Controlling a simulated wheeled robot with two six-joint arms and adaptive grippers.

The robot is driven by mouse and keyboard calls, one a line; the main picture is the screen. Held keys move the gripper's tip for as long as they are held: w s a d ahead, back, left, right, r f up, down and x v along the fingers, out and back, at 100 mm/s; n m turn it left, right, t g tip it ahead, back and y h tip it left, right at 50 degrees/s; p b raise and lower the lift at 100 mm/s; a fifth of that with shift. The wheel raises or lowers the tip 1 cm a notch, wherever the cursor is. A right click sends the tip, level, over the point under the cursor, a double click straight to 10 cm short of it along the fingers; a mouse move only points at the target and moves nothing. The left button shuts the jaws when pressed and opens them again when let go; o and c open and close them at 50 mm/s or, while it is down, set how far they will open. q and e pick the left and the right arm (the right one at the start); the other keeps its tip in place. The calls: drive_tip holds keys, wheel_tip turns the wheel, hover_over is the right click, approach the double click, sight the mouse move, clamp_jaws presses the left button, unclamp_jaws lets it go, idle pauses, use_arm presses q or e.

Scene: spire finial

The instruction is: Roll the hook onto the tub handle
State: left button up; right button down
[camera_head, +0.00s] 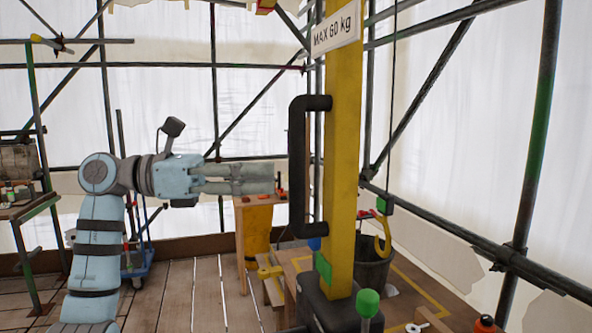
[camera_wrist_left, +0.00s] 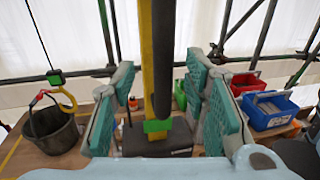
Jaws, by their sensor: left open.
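The yellow hook (camera_head: 382,236) hangs on a thin cable below a green block (camera_head: 384,206), right of the yellow post. My left gripper (camera_head: 270,179) is open, just left of the black vertical grab bar (camera_head: 297,165) on the post. In its wrist view the bar lies between the fingers. My right gripper is out of view.
The yellow post (camera_head: 343,150) bears a "MAX 60 kg" sign (camera_head: 336,31). A green knob (camera_head: 367,303) stands near its foot. Scaffold tubes surround the place. A blue bin (camera_wrist_left: 268,112) and a red bin (camera_wrist_left: 246,84) show in the wrist view.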

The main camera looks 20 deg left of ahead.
sight(297, 172)
use_arm(q)
drive_tip(key=x, duration=0.6)
drive_tip(key=shift+s+d+r, duration=0.15)
drive_tip(key=shift+s+d, duration=0.05)
drive_tip(key=shift+d, duration=0.05)
drive_tip(key=shift+a, duration=0.1)
drive_tip(key=shift+w, duration=0.1)
clamp_jaws()
